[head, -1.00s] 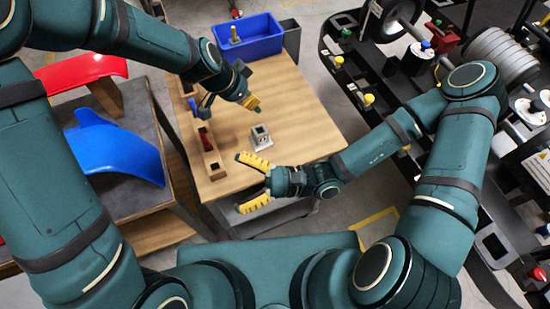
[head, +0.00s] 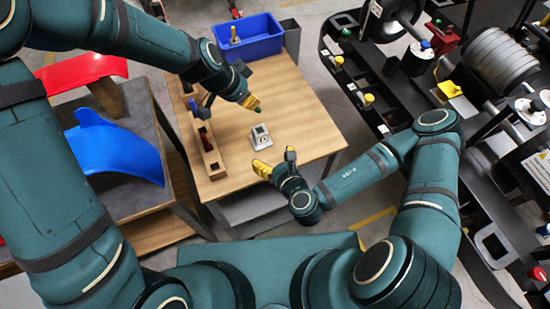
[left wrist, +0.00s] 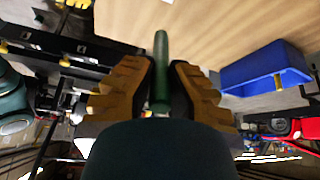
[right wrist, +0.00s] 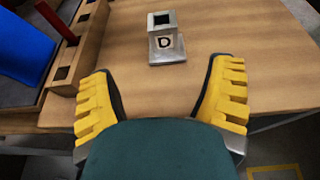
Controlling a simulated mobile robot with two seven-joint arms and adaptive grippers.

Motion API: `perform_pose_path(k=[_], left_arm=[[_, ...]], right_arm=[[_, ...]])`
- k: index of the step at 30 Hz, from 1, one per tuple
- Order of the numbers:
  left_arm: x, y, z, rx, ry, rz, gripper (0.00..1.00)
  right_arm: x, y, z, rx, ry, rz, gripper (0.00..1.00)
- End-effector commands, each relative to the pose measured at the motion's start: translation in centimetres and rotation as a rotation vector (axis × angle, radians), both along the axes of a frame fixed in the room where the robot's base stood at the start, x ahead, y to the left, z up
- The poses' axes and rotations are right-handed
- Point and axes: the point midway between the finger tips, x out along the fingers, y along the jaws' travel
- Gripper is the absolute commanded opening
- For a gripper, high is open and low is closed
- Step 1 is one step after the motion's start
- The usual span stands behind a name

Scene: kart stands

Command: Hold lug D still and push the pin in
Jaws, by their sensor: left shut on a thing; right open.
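Lug D (right wrist: 166,42), a small grey metal block with a square hole in its top and a "D" label, stands upright on the wooden table. It also shows in the head view (head: 261,136). My right gripper (right wrist: 162,98) is open and empty just in front of the lug, its yellow fingers apart and not touching it; in the head view it is at the table's near edge (head: 276,162). My left gripper (head: 254,104) is shut on a green pin (left wrist: 161,70), seen between its fingers in the left wrist view. The pin is above the table, behind the lug and apart from it.
A wooden rack (head: 212,160) with square holes stands left of the lug, with a red pin (right wrist: 58,24) in it. A blue bin (head: 262,46) is at the table's back. Blue and red panels lie on a left-hand bench. The table right of the lug is clear.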

Motion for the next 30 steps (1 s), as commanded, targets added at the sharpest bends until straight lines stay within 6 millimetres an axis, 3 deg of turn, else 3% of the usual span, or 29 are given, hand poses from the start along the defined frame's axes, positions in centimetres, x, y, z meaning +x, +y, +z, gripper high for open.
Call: perform_pose_path(k=[7, 21, 30], left_arm=[[0.0, 0.0, 0.0, 0.000, 0.000, 0.000, 0.00], [0.0, 0.0, 0.0, 0.000, 0.000, 0.000, 0.00], [0.0, 0.0, 0.0, 0.000, 0.000, 0.000, 0.00]], right_arm=[[0.7, -0.2, -1.2, -0.026, 0.036, -0.027, 0.80], [7.6, 2.1, -4.2, -0.023, 0.036, -0.027, 0.80], [10.1, 2.9, -5.3, -0.023, 0.035, -0.025, 0.80]])
